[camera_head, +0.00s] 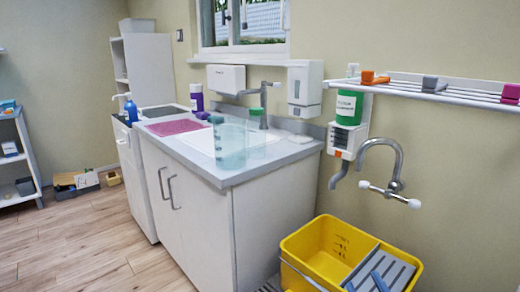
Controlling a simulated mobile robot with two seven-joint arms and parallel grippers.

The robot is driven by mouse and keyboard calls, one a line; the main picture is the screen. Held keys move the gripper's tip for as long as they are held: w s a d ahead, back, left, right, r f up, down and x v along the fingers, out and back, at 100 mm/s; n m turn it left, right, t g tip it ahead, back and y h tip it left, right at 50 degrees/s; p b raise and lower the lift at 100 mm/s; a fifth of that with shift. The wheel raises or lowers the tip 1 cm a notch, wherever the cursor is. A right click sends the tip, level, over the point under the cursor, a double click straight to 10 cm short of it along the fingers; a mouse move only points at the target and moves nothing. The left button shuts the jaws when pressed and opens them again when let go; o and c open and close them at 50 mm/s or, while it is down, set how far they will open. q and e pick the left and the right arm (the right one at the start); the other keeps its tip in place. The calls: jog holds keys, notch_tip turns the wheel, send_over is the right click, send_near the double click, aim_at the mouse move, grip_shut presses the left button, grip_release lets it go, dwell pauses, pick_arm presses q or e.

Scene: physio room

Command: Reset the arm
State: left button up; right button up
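Only the tips of my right gripper (366,285) show, at the bottom edge in front of the yellow bucket. They are two blue-grey fingers with a gap between them and nothing visible in the gap. The rest of the gripper and its arm is cut off by the frame. My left gripper and arm are not in view.
The yellow bucket (310,246) with a grey slatted insert (382,268) stands below a wall tap (396,182). A white sink cabinet (190,215) carries a clear bluish container (230,146). A wall shelf (440,94) is at upper right.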

jog(key=s+a+f+m+g+y+p, duration=0.1)
jog(key=s+a+f+m+g+p, duration=0.2)
jog(key=s+a+m+g, duration=0.45)
pick_arm(q)
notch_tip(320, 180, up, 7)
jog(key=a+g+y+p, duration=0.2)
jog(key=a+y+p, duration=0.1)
jog(key=p, duration=1.5)
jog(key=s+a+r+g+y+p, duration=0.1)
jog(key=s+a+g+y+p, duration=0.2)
jog(key=p, duration=1.5)
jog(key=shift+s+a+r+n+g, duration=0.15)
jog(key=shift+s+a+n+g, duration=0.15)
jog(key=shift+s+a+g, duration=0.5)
pick_arm(e)
jog(key=s+d+r+g+h, duration=0.4)
jog(key=s+d+r+h, duration=0.1)
jog(key=d, duration=0.4)
jog(key=shift+s+d+h, duration=0.15)
jog(key=shift+s+h, duration=0.05)
jog(key=shift+h, duration=0.3)
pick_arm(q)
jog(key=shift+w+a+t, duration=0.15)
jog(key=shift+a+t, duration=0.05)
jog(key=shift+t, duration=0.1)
